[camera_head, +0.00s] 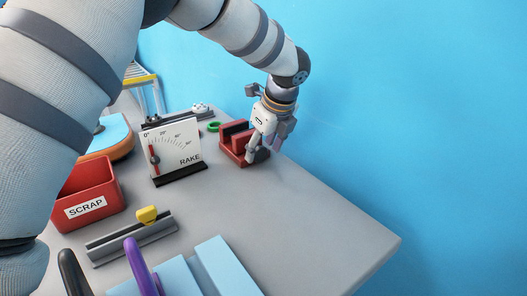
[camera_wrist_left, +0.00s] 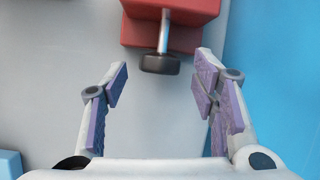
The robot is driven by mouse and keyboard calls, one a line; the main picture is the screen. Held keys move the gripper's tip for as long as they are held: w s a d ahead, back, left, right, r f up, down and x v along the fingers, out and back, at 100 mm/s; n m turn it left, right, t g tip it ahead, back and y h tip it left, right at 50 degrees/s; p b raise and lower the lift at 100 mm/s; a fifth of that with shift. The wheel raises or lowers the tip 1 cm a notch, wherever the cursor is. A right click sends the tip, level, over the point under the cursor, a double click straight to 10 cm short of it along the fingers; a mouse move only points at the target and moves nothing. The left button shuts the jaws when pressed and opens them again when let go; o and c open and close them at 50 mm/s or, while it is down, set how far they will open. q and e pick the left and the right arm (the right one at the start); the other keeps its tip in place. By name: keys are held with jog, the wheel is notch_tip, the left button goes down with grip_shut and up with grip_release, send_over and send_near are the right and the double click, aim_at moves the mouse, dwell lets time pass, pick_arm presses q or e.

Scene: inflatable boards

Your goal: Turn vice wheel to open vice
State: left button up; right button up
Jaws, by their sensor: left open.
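The red vice (camera_head: 231,148) stands near the far edge of the grey workbench. My left gripper (camera_head: 260,150) is low at its right side, with the fingers pointing down toward the bench. In the left wrist view the vice (camera_wrist_left: 185,10) is at the top, with a metal shaft ending in a dark round wheel (camera_wrist_left: 160,64). The left gripper (camera_wrist_left: 162,78) is open there, one finger on each side of the wheel's line. Both fingers look clear of the wheel, with gaps on both sides. My right gripper is not in view.
A white RAKE gauge (camera_head: 175,148) stands left of the vice, with a green ring (camera_head: 213,127) behind. A red SCRAP bin (camera_head: 88,190) and a grey rail with a yellow slider (camera_head: 147,214) are nearer. The bench's right side (camera_head: 320,220) is clear.

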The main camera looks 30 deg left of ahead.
pick_arm(q)
jog(key=shift+x, duration=0.9)
